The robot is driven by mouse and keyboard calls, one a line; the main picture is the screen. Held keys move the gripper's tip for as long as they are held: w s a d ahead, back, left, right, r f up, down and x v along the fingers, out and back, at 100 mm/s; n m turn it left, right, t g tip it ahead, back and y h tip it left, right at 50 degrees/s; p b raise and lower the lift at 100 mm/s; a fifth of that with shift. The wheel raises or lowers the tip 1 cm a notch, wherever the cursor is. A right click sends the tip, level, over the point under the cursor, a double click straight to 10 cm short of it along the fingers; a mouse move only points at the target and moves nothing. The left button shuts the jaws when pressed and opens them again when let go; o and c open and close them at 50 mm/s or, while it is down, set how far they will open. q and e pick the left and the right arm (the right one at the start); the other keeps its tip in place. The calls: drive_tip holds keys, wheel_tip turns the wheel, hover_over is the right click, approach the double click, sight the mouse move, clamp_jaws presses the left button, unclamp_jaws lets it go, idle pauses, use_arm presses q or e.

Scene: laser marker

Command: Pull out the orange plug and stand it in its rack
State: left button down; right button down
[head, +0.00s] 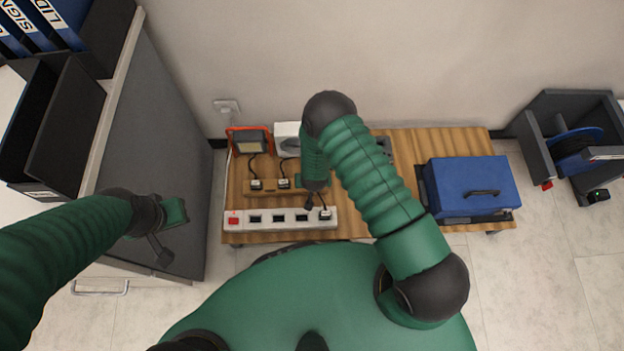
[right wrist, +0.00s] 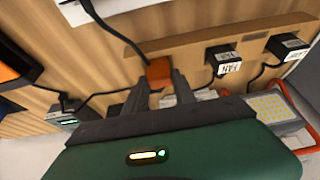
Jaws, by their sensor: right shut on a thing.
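The orange plug (right wrist: 159,71) shows between my right gripper's fingers in the right wrist view. My right gripper (right wrist: 160,83) is shut on it, at the end of the wooden rack (right wrist: 190,45). I cannot tell whether the plug sits in the rack or is held just above it. In the head view the rack (head: 262,187) lies behind the white power strip (head: 265,224), and my right arm hides the plug. Two black plugs with white labels (right wrist: 222,58) (right wrist: 287,47) stand along the rack. My left gripper (head: 163,252) hangs empty at the left; its jaw opening is unclear.
A red-framed lamp (head: 249,141) and a white device (head: 287,139) stand behind the rack, with dark cables around. A blue box (head: 470,187) stands right on the wooden table (head: 408,150). A grey cabinet (head: 160,150) stands left.

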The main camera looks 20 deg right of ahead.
drive_tip(key=shift+f, duration=0.25)
drive_tip(key=c, duration=0.9)
unclamp_jaws()
drive_tip(key=shift+c, duration=0.2)
drive_tip(key=shift+r, duration=0.2)
drive_tip(key=w+p+v, duration=0.1)
drive_tip(key=p+v, duration=1.2)
drive_tip(key=v, duration=0.9)
drive_tip(key=shift+w+d+r, duration=0.15)
drive_tip(key=shift+w+r, duration=0.2)
drive_tip(key=shift+r, duration=0.05)
